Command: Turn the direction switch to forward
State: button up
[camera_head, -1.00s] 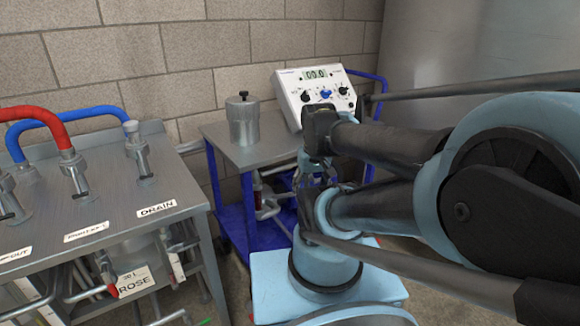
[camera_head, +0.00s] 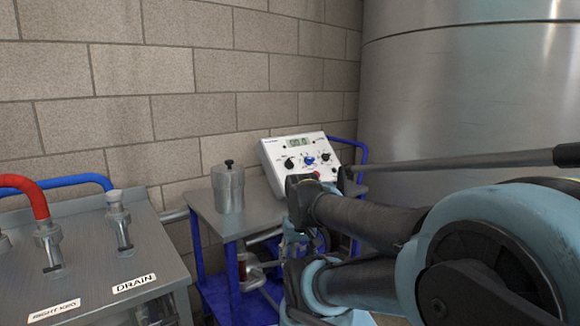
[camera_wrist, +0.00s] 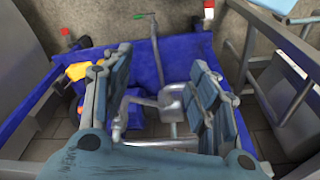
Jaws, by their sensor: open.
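A white control panel (camera_head: 276,152) with a small digital display stands tilted on the cart in the head view. A black knob (camera_head: 289,163) is at its left, a blue knob (camera_head: 310,159) in its middle and another black knob (camera_head: 325,156) at its right. The lettering is too small to read, so I cannot tell which is the direction switch or how it is set. My arm hides the panel's lower part. In the wrist view my gripper (camera_wrist: 160,62) is open and empty, pointing down over the cart's lower part; the panel is not in that view.
The blue-framed cart (camera_head: 217,289) carries a lidded metal pot (camera_head: 228,188) left of the panel. A steel table (camera_head: 84,258) with valves and hoses is at left. A large steel tank (camera_head: 450,90) stands at right. Metal piping (camera_wrist: 175,105) shows below my gripper.

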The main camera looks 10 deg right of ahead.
jog(key=r, duration=0.3)
jog(key=shift+w, duration=0.25)
jog(key=shift+c, duration=1)
notch_tip(320, 180, up, 33)
jog(key=n+t+y, duration=0.2)
jog(key=n, duration=0.3)
send_over(292, 162)
jog(key=s+d, duration=0.3)
jog(key=s, duration=0.3)
jog(key=x, duration=1.7)
jog(key=shift+s+f, duration=0.1)
jog(key=shift+s, duration=0.1)
jog(key=shift+s, duration=0.1)
grip_shut()
